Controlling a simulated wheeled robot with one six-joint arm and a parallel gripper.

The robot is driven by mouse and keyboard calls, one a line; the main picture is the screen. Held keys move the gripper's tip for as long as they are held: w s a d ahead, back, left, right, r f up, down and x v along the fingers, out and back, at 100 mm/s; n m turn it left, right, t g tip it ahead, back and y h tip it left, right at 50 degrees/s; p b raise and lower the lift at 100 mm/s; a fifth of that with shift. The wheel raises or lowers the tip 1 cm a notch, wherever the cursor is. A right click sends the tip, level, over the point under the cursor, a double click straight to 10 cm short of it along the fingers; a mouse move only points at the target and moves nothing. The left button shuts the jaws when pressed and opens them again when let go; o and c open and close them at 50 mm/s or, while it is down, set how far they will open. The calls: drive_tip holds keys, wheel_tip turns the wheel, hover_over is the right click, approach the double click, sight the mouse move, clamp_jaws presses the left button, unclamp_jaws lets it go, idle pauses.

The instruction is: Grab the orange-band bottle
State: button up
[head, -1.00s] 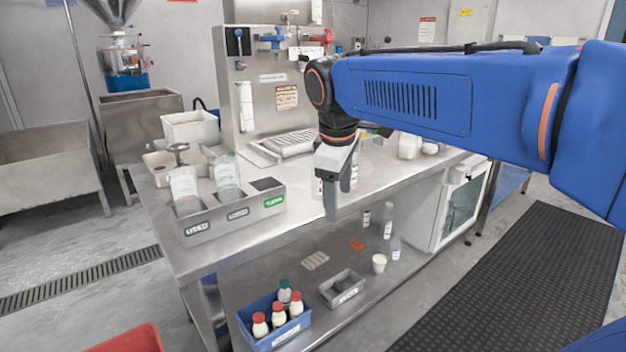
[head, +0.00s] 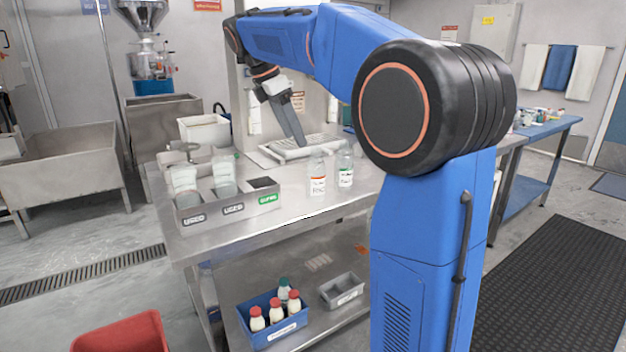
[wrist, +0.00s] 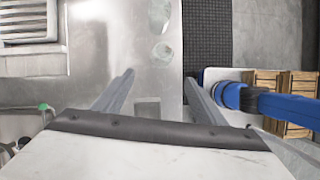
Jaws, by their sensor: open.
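The orange-band bottle (head: 317,180) is clear and stands upright on the steel counter (head: 290,215), near its front edge. A similar bottle with a green band (head: 345,168) stands close to its right. My gripper (head: 298,138) points down above the counter, behind and left of the orange-band bottle and apart from it. In the wrist view my two fingers (wrist: 158,78) are spread with nothing between them. Two clear bottle shapes show beyond the fingertips there, one at the top edge (wrist: 158,13) and one below it (wrist: 162,52); their bands cannot be made out.
A metal rack (head: 230,208) labelled USED holds two clear containers left of the bottles; its green-labelled slot looks empty. A grated tray (head: 290,150) lies behind. A blue crate (head: 272,325) with capped bottles is on the lower shelf. Counter between rack and bottles is clear.

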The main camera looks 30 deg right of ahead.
sight(315, 181)
drive_tip(key=x, duration=1.6)
drive_tip(key=shift+s+d+f, duration=0.1)
drive_tip(key=shift+d+f, duration=0.15)
drive_tip(key=shift+f, duration=0.1)
drive_tip(key=shift+c, duration=0.6)
drive_tip(key=c, duration=1)
